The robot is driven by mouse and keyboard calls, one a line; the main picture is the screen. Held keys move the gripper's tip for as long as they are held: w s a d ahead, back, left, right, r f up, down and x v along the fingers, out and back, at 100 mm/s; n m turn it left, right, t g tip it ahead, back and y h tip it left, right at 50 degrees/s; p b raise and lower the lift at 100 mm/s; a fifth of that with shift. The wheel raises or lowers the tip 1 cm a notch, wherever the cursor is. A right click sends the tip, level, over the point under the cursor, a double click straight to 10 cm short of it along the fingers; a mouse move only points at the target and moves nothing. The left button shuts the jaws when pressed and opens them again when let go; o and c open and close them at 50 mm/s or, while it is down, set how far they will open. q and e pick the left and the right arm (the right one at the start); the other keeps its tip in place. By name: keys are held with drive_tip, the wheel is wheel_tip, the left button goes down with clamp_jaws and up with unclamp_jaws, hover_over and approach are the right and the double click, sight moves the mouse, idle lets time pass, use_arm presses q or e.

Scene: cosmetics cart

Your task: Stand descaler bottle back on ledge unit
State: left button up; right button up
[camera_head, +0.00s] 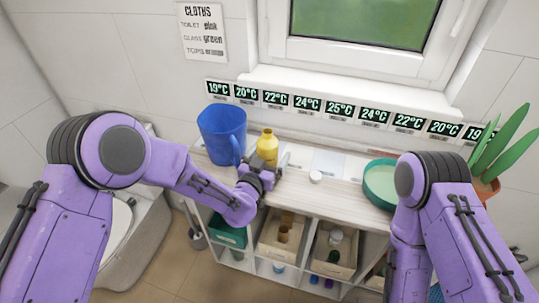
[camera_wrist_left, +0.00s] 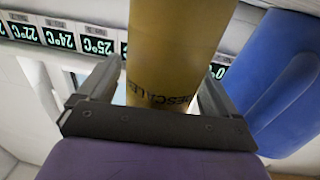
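The descaler bottle (camera_head: 267,147) is yellow and looks upright at the ledge unit, just right of the blue jug. My left gripper (camera_head: 264,171) is at its lower part. The ledge unit (camera_head: 330,192) has a pale wooden top over open compartments. My right gripper is out of view.
The blue jug (camera_head: 222,132) stands close to the left of the bottle. A small white lidded item (camera_head: 315,177) and a green round bowl (camera_head: 381,182) are to the right. A potted plant (camera_head: 500,150) stands at the far right. Bins (camera_head: 283,236) fill compartments below.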

use_arm(q)
drive_tip(key=shift+r+p, duration=0.1)
drive_tip(key=shift+p, duration=0.2)
drive_tip(key=s+b, duration=0.1)
drive_tip(key=s+a+f+b, duration=0.1)
drive_tip(key=s, duration=0.1)
drive_tip(key=s+a+b, duration=0.1)
drive_tip(key=b, duration=0.1)
drive_tip(key=shift+s+a+f, duration=0.15)
drive_tip(key=shift+s+a, duration=0.1)
drive_tip(key=shift+s, duration=0.1)
drive_tip(key=v, duration=0.5)
drive_tip(key=shift+s+r+b, duration=0.15)
drive_tip(key=shift+r+b, duration=0.15)
drive_tip(key=shift+r, duration=0.1)
drive_tip(key=s+a+f+n+g+y, duration=0.4)
drive_tip(key=s+a+f, duration=0.45)
drive_tip(key=f, duration=0.35)
drive_tip(key=s+a+f+n+g+y, duration=0.45)
drive_tip(key=s+a+f, duration=0.45)
drive_tip(key=f, duration=0.4)
drive_tip(key=s+a+f+n+g+y, duration=0.1)
drive_tip(key=s+a+f+g, duration=0.1)
drive_tip(key=s+a, duration=0.2)
drive_tip(key=s+a+f+n+g+y, duration=0.1)
drive_tip(key=s+a, duration=0.3)
drive_tip(key=s, duration=0.5)
drive_tip(key=shift+a+f+n+g, duration=0.3)
drive_tip(key=shift+f+n+g, duration=0.25)
drive_tip(key=shift+g, duration=0.3)
